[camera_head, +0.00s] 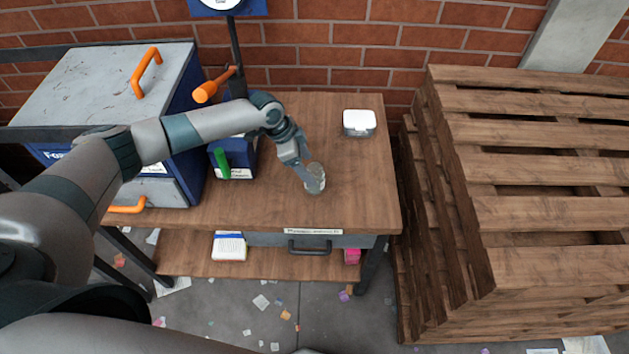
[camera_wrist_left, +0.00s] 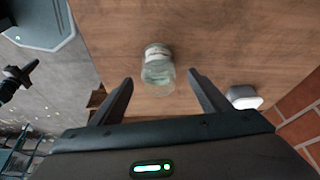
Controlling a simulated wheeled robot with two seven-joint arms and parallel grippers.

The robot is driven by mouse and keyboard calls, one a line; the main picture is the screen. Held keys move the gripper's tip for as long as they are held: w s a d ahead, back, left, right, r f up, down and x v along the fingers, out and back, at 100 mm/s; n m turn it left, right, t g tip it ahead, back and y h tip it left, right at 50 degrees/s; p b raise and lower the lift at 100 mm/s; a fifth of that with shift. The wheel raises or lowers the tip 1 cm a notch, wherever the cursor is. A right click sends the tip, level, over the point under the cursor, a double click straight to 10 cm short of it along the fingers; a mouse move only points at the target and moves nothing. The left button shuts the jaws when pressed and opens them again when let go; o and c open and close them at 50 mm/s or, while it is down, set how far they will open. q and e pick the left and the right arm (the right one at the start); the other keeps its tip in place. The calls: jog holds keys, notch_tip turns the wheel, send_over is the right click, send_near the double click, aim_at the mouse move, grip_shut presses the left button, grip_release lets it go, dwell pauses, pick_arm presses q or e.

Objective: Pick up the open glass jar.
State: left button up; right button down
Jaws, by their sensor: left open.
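The open glass jar (camera_head: 315,178) stands on the wooden table near its front right part. In the left wrist view the jar (camera_wrist_left: 158,68) has a pale band around it and sits just beyond and between my fingertips. My left gripper (camera_head: 305,172) is right beside the jar in the head view and partly overlaps it. Its two fingers are spread apart with nothing between them, as the left wrist view (camera_wrist_left: 160,88) shows. I cannot tell whether a finger touches the jar. My right gripper is not in view.
A white-lidded box (camera_head: 359,123) sits behind the jar to the right. Stacked wooden pallets (camera_head: 530,170) flank the table (camera_head: 350,215). Table space right of the jar is clear.

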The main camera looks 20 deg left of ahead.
aim_at(313, 169)
pick_arm(q)
jog(key=shift+b+x, duration=2.2)
jog(key=shift+x, duration=0.4)
jog(key=shift+d, duration=0.15)
jog(key=shift+r, duration=0.1)
jog(key=c, duration=1.3)
jog(key=shift+r+b, duration=0.35)
jog(key=shift+r, duration=0.25)
notch_tip(313, 169, up, 2)
jog(key=shift+r+b, duration=0.15)
jog(key=shift+b, duration=0.45)
jog(key=s+d+r+b, duration=0.1)
jog(key=s+d+r, duration=0.1)
jog(key=d, duration=0.1)
jog(key=s+d+r+b, duration=0.1)
jog(key=s+d+r, duration=0.2)
jog(key=s+d+r+b, duration=0.1)
jog(key=s+d+r, duration=0.1)
jog(key=d, duration=0.1)
jog(key=shift+s+r, duration=0.25)
